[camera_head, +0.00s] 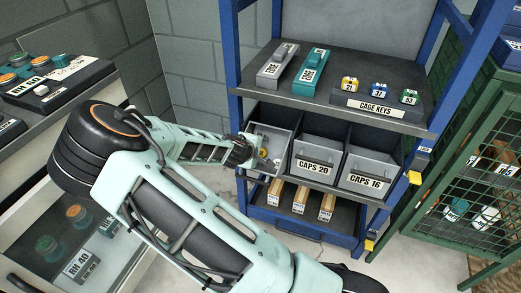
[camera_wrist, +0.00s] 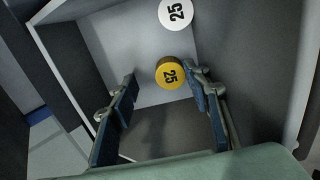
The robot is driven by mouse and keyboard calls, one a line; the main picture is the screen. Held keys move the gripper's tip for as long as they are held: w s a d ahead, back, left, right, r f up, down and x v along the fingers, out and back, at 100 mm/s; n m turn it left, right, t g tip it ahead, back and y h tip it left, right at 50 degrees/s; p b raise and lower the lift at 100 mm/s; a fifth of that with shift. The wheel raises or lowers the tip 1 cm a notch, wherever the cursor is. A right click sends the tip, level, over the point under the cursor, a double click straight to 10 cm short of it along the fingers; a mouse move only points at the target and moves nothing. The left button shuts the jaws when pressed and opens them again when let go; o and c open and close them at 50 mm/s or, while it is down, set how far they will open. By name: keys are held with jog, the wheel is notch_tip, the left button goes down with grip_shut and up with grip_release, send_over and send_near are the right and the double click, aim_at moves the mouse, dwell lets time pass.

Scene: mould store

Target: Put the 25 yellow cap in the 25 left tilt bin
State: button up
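The yellow cap (camera_wrist: 170,74), marked 25, is inside the left tilt bin (camera_wrist: 245,70) in the wrist view, just past the tip of my right-hand finger. In the head view it is a small yellow spot (camera_head: 263,153). The left bin (camera_head: 283,142) is tilted out from the rack. My gripper (camera_wrist: 160,92) is open and reaches into the bin, with both blue-padded fingers wide apart and nothing clamped between them. I cannot tell whether the right finger touches the cap. In the head view my gripper (camera_head: 244,152) is at the bin's left side.
A white round piece marked 25 (camera_wrist: 175,12) is also in the bin. Bins CAPS 20 (camera_head: 317,160) and CAPS 16 (camera_head: 368,173) stand closed to the right. A green mesh cage (camera_head: 470,160) stands at right.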

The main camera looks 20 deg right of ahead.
jog(key=shift+a, duration=0.1)
jog(key=v, duration=1.2)
